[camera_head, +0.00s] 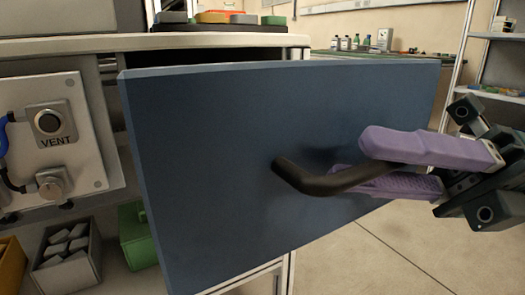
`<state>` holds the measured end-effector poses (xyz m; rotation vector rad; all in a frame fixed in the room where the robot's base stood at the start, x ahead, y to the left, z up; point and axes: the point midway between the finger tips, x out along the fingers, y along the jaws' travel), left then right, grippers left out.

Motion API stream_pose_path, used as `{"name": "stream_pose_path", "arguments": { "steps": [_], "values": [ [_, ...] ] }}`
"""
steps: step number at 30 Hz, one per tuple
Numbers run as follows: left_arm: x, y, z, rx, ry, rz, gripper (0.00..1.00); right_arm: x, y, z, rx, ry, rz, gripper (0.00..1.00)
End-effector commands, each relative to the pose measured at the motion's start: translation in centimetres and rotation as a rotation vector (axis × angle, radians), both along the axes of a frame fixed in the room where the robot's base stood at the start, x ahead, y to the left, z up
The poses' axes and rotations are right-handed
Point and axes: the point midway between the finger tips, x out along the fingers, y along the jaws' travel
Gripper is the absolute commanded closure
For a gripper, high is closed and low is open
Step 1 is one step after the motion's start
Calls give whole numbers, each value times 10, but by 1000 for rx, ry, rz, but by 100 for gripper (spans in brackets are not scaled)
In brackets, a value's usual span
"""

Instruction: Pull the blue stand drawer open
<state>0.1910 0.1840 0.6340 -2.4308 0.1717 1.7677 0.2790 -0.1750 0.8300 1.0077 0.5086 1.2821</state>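The blue drawer front (215,150) fills the middle of the head view as a large flat panel, standing out in front of the stand. The drawer's inside is hidden behind it. A dark bar handle (318,185) sticks out from its face. My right gripper (350,160) comes in from the right with two purple fingers, one above and one below the handle bar. The fingers look closed on the bar, though the upper finger hides the bar's right end. My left gripper is not in view.
A light-topped bench (110,44) stands behind the panel. At left is a box marked VENT (50,130) with blue and black cables. Below it are a grey bin (68,262) and a green box (135,235). Bare floor (400,250) shows at lower right.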

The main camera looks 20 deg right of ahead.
Motion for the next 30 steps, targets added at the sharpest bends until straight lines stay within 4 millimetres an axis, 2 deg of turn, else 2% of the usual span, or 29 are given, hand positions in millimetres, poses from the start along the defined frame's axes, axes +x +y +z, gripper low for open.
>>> {"name": "stream_pose_path", "arguments": {
  "steps": [11,14,24,30],
  "values": [
    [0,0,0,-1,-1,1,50,-1,-5,-2,-2,1,-2,55],
    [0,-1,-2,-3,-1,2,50,-4,-18,-5,-2,4,-4,55],
    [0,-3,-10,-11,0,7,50,-21,-80,-20,-3,1,-3,55],
    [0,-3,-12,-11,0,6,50,-25,-93,-21,0,-1,0,55]
  ]
}}
